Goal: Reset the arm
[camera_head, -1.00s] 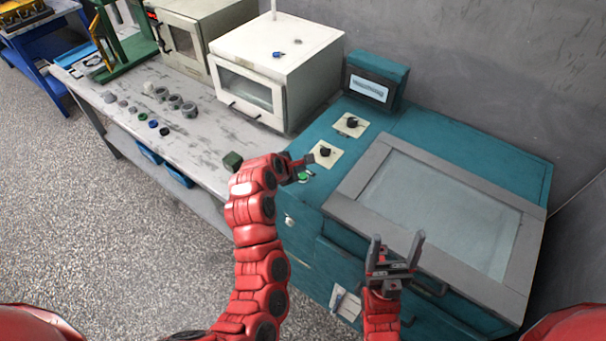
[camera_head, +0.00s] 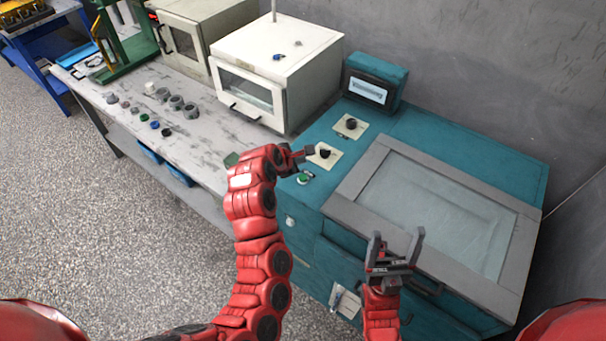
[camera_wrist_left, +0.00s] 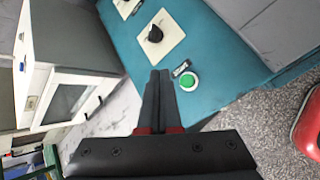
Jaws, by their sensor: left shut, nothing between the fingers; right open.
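My left arm rises from the bottom of the head view. Its gripper (camera_head: 303,154) is shut and empty, above the left edge of the teal machine (camera_head: 445,134), near a black knob (camera_head: 325,152) and a green button (camera_head: 304,178). In the left wrist view the shut fingers (camera_wrist_left: 159,76) point toward the panel, with the green button (camera_wrist_left: 188,80) just to their right and the black knob (camera_wrist_left: 155,34) beyond. My right gripper (camera_head: 396,241) is open and empty, fingers up, in front of the machine's grey-framed lid (camera_head: 440,205).
A white oven (camera_head: 277,67) stands on the workbench (camera_head: 215,133) to the left, with several small round parts in rows. A teal display box (camera_head: 374,79) stands at the machine's back. The speckled floor at left is clear.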

